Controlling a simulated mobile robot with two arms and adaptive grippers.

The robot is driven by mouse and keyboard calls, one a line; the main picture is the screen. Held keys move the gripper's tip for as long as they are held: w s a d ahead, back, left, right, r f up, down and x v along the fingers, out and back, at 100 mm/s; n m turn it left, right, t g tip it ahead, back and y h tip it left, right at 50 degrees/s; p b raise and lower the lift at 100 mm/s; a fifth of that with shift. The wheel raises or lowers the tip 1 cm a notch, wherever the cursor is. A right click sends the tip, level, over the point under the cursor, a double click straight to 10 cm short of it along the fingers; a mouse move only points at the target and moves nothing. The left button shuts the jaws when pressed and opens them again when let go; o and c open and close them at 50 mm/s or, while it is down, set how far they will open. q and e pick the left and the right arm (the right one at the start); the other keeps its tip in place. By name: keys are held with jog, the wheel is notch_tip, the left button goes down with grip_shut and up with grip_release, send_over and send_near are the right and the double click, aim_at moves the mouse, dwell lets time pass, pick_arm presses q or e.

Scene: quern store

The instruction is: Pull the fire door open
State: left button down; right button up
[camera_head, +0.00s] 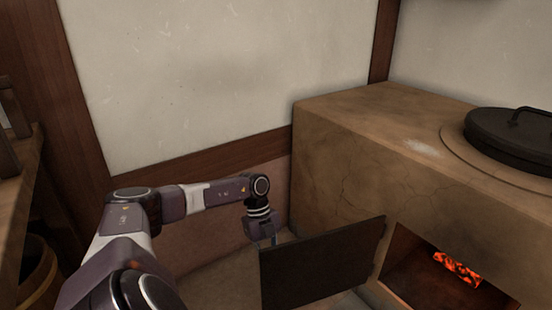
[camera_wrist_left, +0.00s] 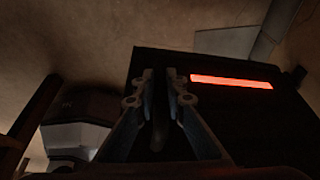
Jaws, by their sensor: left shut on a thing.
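The dark fire door (camera_head: 325,262) stands swung out from the front of the clay stove, hinged at its right edge beside the firebox opening. Glowing embers (camera_head: 458,268) show in the open firebox. My left gripper (camera_head: 262,242) is at the door's far left edge, its fingers mostly hidden behind the panel. In the left wrist view my left gripper (camera_wrist_left: 160,80) is shut on the door's dark handle (camera_wrist_left: 160,125), against the dark door (camera_wrist_left: 260,115). A bright orange-red strip shows beside the fingers. My right gripper is in neither view.
The clay stove (camera_head: 340,135) fills the right side, with a black lidded pot (camera_head: 505,130) set in its top. A wooden shelf (camera_head: 18,190) and a wooden tub (camera_head: 38,275) stand at the left edge. Bare floor (camera_head: 225,275) lies left of the door.

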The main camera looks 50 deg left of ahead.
pick_arm(q)
jog(key=shift+w+a+r+m, duration=0.1)
jog(key=shift+w+a+m, duration=0.2)
jog(key=shift+w+a, duration=0.15)
jog(key=shift+d, duration=0.1)
jog(key=c, duration=2)
grip_release()
jog(key=shift+o, duration=0.2)
jog(key=v, duration=1.2)
jog(key=shift+w, duration=0.15)
